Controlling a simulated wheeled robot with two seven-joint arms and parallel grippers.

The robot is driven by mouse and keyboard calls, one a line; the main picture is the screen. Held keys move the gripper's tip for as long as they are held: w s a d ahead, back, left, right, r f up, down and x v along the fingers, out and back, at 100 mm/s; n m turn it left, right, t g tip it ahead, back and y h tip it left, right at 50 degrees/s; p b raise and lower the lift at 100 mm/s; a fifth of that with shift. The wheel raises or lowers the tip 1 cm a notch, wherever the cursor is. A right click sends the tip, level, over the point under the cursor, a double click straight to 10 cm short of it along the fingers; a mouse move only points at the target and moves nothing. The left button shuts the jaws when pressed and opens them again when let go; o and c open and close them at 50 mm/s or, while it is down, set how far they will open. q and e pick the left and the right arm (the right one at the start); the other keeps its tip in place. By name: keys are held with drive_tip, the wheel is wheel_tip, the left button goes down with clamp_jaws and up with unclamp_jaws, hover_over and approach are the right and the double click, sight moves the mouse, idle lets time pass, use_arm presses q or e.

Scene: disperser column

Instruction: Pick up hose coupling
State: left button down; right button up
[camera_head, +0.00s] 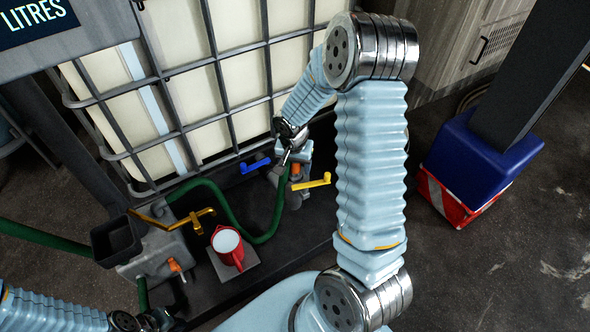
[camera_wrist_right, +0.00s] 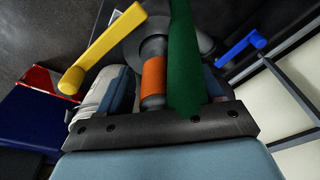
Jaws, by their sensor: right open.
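The hose coupling, which I take to be the grey piece with an orange band (camera_wrist_right: 154,78), is at the end of the green hose (camera_wrist_right: 184,60). In the head view its orange part (camera_head: 295,170) shows small beside the yellow lever (camera_head: 313,182). My right gripper (camera_head: 287,160) is right at it, open. In the right wrist view its fingers (camera_wrist_right: 158,82) stand on either side of the orange band. Contact cannot be told. My left gripper (camera_head: 172,306) is at the bottom left of the head view, near the grey pump-like unit; its jaws are too dark to read.
A caged white tank (camera_head: 200,95) stands behind the coupling. A blue lever (camera_head: 255,165) and the yellow lever flank it. A red jug (camera_head: 229,248) stands on a small plate at the front. A blue and red post base (camera_head: 470,170) is to the right.

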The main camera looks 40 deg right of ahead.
drive_tip(key=shift+c, duration=0.2)
clamp_jaws()
drive_tip(key=shift+r, duration=0.2)
